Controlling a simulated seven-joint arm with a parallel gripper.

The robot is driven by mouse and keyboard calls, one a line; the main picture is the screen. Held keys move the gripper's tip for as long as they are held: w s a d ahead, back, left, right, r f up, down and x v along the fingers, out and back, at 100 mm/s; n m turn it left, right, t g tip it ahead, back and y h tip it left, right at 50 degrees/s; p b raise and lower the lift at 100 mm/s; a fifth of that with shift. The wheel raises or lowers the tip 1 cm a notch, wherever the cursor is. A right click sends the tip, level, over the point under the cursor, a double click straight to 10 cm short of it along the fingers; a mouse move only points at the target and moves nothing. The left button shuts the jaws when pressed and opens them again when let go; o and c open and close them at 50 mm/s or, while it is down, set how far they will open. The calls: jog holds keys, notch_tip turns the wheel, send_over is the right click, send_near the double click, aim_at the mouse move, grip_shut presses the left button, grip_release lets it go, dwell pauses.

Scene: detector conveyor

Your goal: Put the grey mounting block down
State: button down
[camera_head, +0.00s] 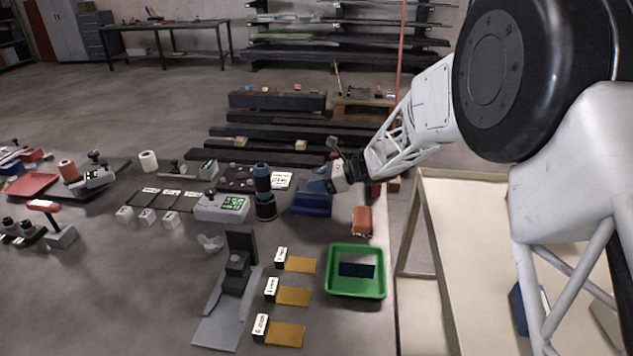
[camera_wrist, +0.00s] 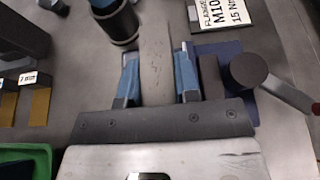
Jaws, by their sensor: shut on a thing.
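The grey mounting block (camera_wrist: 157,45) shows in the wrist view as a long grey piece between the two blue fingers. My gripper (camera_wrist: 158,80) is shut on it, one finger on each side. In the head view my gripper (camera_head: 320,184) is over the back right of the table, just above a blue holder (camera_head: 312,207). The block is hard to make out there. The same blue surface shows in the wrist view (camera_wrist: 232,48) to the right of the fingers. I cannot tell whether the block touches anything below.
A dark cylinder with blue bands (camera_head: 264,192) stands close left of my gripper. A white label card (camera_head: 282,180) lies behind. A green tray (camera_head: 384,282) and an orange-brown item (camera_head: 362,220) are nearer me. A grey stand (camera_head: 238,272) is front left. Bare table lies between.

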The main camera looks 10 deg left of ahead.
jog(key=shift+s+f, duration=0.1)
jog(key=shift+f, duration=0.65)
jog(key=c, duration=1.1)
grip_release()
jog(key=shift+f, duration=0.1)
jog(key=shift+o, duration=1.3)
jog(key=shift+s+f, duration=0.1)
jog(key=shift+f, duration=0.1)
jog(key=shift+r, duration=0.6)
jog(key=shift+c, duration=0.2)
jog(key=shift+o, duration=0.2)
jog(key=r+v, duration=0.1)
jog(key=v, duration=1.1)
jog(key=shift+w+r, duration=0.15)
jog(key=shift+w, duration=0.05)
